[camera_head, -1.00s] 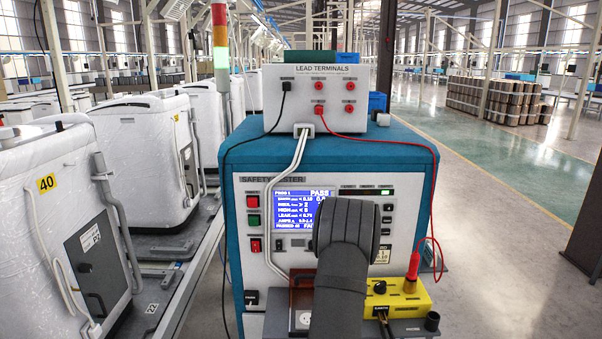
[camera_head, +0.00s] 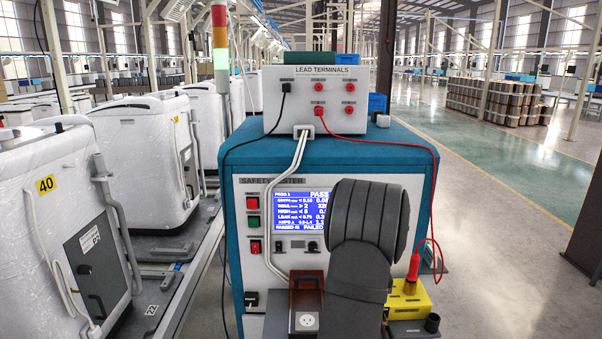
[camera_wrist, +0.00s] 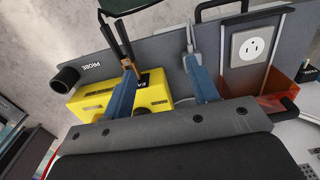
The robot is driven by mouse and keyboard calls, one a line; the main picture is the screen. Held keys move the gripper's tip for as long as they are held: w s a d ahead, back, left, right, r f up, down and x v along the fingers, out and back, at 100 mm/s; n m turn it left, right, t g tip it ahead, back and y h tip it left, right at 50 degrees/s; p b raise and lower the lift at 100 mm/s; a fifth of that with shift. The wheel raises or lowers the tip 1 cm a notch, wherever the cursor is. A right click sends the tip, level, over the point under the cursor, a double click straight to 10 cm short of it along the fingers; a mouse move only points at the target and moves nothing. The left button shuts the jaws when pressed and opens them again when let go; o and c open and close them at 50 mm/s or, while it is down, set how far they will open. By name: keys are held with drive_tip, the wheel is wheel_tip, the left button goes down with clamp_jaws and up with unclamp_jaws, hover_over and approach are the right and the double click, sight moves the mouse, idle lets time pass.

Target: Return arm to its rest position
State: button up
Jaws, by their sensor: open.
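My dark grey arm (camera_head: 365,255) stands in front of the tester and covers the lower right of its panel. My gripper is hidden in the head view. In the wrist view my gripper (camera_wrist: 161,64) shows two blue fingers spread apart, with nothing seen held between them. The fingers lie in front of the grey shelf (camera_wrist: 160,45), over the yellow box (camera_wrist: 95,100) and beside the socket (camera_wrist: 251,45). A black forked piece (camera_wrist: 117,35) shows near the left finger; whether they touch I cannot tell.
The teal tester (camera_head: 232,160) carries the lead terminals box (camera_head: 318,98). A red probe (camera_head: 413,268) stands at the yellow box (camera_head: 412,300), its red cable looping down the right side. White wrapped machines (camera_head: 140,155) line the left. The floor at right (camera_head: 500,230) is clear.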

drive_tip(key=w+a+f, duration=0.1)
drive_tip(key=w+a, duration=0.1)
drive_tip(key=a, duration=0.3)
drive_tip(key=w+a+f, duration=0.1)
drive_tip(key=w+a, duration=0.1)
drive_tip(key=a, duration=0.4)
drive_tip(key=w+a+f, duration=0.2)
drive_tip(key=a, duration=0.4)
drive_tip(key=shift+w, duration=0.2)
drive_tip(key=shift+f, duration=0.35)
